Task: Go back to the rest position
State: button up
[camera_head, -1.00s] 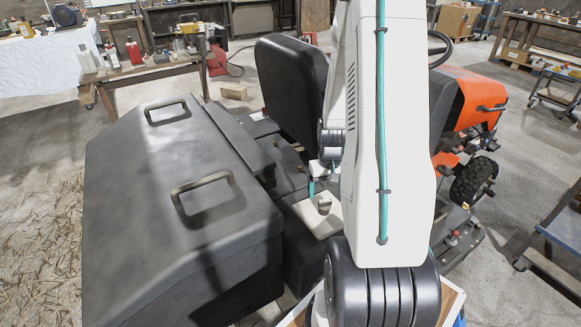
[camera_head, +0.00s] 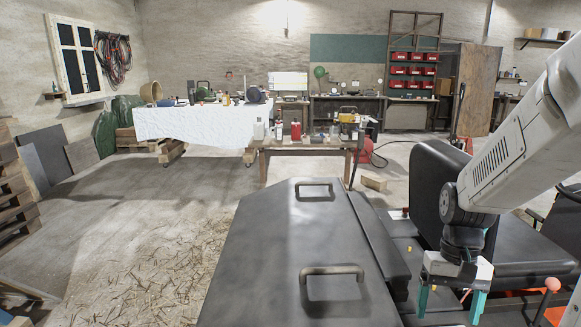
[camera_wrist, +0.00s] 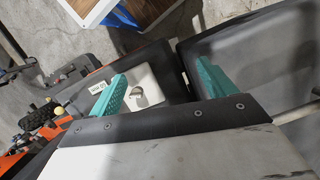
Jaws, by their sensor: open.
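My gripper (camera_head: 450,298) hangs at the lower right in the head view, below my white arm, its two teal fingers spread apart and pointing down. It is beside the black seat (camera_head: 432,185) of the mower. In the wrist view the fingers of my gripper (camera_wrist: 160,82) are wide apart with nothing held between them. A pale plate with a small knob (camera_wrist: 137,93) shows beyond and between the fingers; I cannot tell its distance from them.
The black grass-catcher box (camera_head: 285,260) with two handles fills the lower middle. A wooden bench (camera_head: 305,143) with bottles stands behind it. A white-draped table (camera_head: 190,122) is at the back left. The floor at left is open, with straw. The orange mower body (camera_wrist: 20,140) shows in the wrist view.

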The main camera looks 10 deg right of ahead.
jog(key=s+a+r+n+t+h, duration=0.1)
jog(key=s+a+r+n+t, duration=0.2)
jog(key=a+r, duration=1)
jog(key=s+a+n, duration=0.1)
jog(key=s+n, duration=0.1)
jog(key=s, duration=0.2)
jog(key=shift+s+r+t, duration=0.15)
jog(key=shift+t, duration=0.25)
